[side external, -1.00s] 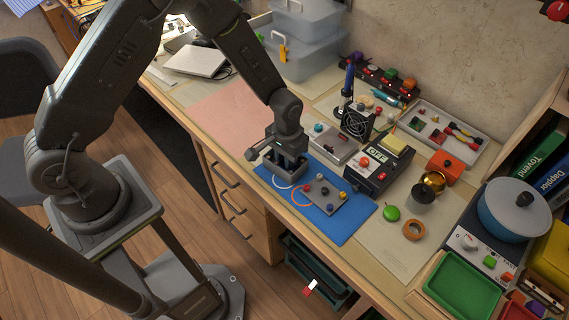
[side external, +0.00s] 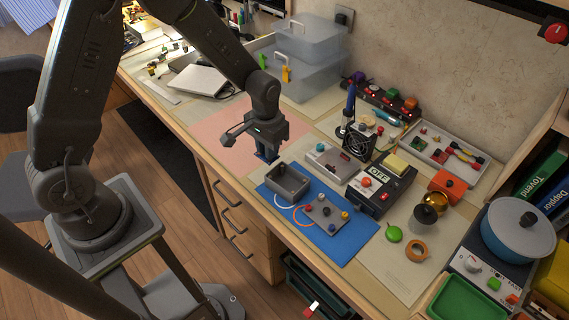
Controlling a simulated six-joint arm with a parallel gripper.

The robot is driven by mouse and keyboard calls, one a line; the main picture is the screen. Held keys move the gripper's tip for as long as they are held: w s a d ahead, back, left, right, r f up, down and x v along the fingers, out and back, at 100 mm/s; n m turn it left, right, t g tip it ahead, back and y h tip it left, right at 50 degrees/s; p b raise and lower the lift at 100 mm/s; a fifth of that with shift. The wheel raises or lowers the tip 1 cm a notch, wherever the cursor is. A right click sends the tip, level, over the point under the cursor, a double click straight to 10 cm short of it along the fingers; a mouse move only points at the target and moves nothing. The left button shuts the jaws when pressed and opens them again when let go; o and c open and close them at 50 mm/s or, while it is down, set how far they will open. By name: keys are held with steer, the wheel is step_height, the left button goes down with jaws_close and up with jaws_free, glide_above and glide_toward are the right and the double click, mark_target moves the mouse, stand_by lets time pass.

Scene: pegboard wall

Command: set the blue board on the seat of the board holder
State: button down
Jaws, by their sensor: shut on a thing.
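My gripper (side external: 268,152) hangs over the pink mat (side external: 232,140), left of the blue mat. It is shut on a small dark blue piece, the blue board (side external: 266,157), mostly hidden by the fingers. It cannot be told whether the board touches the mat. An open grey box (side external: 288,183) sits on the blue mat (side external: 345,243), apart from the gripper and to its lower right. I cannot pick out the board holder with certainty; a low grey unit (side external: 328,162) stands behind the blue mat, right of the gripper.
Wires run from the box area to a grey panel (side external: 325,213) with coloured knobs. A fan (side external: 357,141), a black unit marked OFF (side external: 380,183) and a parts tray (side external: 440,150) stand behind. Clear bins (side external: 305,75) and a laptop (side external: 199,80) are at the back left.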

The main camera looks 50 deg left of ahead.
steer(key=s+a+r, duration=0.1)
steer(key=a+r, duration=0.2)
steer(key=a, duration=0.1)
glide_above(339, 163)
step_height(339, 163, down, 3)
steer(key=shift+a+f+m, duration=0.1)
steer(key=shift+f+m, duration=0.05)
steer(key=shift+m, duration=0.25)
steer(key=shift+f, duration=2.4)
steer(key=shift+f, duration=0.55)
steer(key=c, duration=1)
jaws_free()
steer(key=shift+o, duration=0.2)
